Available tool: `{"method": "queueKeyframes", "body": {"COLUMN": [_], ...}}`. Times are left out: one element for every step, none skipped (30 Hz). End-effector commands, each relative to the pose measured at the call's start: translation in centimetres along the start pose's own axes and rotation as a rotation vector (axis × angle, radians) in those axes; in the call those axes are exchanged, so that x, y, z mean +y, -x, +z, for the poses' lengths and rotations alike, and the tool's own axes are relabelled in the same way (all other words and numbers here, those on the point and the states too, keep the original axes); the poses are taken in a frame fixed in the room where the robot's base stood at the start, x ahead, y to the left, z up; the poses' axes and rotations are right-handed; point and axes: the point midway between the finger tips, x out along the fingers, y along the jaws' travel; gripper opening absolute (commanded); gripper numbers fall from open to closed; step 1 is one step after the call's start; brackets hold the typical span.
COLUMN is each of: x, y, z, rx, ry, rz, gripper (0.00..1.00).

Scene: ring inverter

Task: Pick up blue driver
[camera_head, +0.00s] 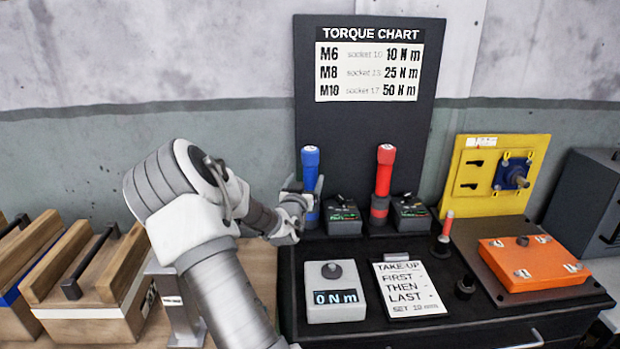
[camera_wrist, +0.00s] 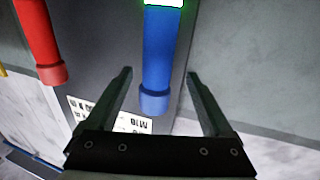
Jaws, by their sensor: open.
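The blue driver (camera_head: 310,166) stands upright on the black bench, in front of the left part of the torque chart board. My gripper (camera_head: 306,188) is at the driver's upper part, with its fingers on either side of the handle. In the wrist view, the blue driver (camera_wrist: 160,55) shows between the two open fingers (camera_wrist: 160,85), apart from both, with a green glow near the picture's top edge. The driver's lower part is partly hidden by my gripper in the head view.
A red driver (camera_head: 384,172) stands to the right; it also shows in the wrist view (camera_wrist: 38,40). Small dark boxes (camera_head: 342,215) stand beside the drivers. A torque display (camera_head: 332,290), a note card (camera_head: 408,288) and an orange box (camera_head: 530,262) lie nearer. Wooden crates (camera_head: 95,285) stand left.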

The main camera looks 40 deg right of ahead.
Motion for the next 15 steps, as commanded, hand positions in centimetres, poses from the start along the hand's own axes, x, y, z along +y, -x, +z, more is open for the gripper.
{"method": "queueKeyframes", "body": {"x": [0.1,0.1,0.1,0.1,0.0,0.0,0.0,0.0,0.0,0.1,0.1,0.2,0.2,0.3,0.4], "y": [-0.9,-1.2,-1.7,-2.0,-2.2,-2.5,-2.6,-2.7,-2.9,-3.0,-3.2,-3.6,-3.9,-4.3,-4.9], "z": [0.0,0.0,0.0,0.0,0.0,0.1,0.1,0.1,0.0,0.1,0.1,0.1,0.2,0.3,0.4], "rx": [0.0,0.0,0.001,0.0,-0.001,-0.001,-0.001,-0.001,-0.001,0.0,0.0,-0.001,-0.001,-0.001,-0.001], "ry": [0.002,0.002,0.001,0.001,0.001,0.001,0.0,0.0,0.0,0.0,0.0,0.001,0.002,0.003,0.003], "rz": [0.001,0.001,0.001,0.001,0.001,0.0,0.0,0.0,0.0,0.0,0.0,0.001,0.001,0.0,0.0], "gripper": [0.86,0.86,0.86,0.86,0.86,0.86,0.86,0.86,0.86,0.86,0.86,0.86,0.86,0.86,0.86]}}
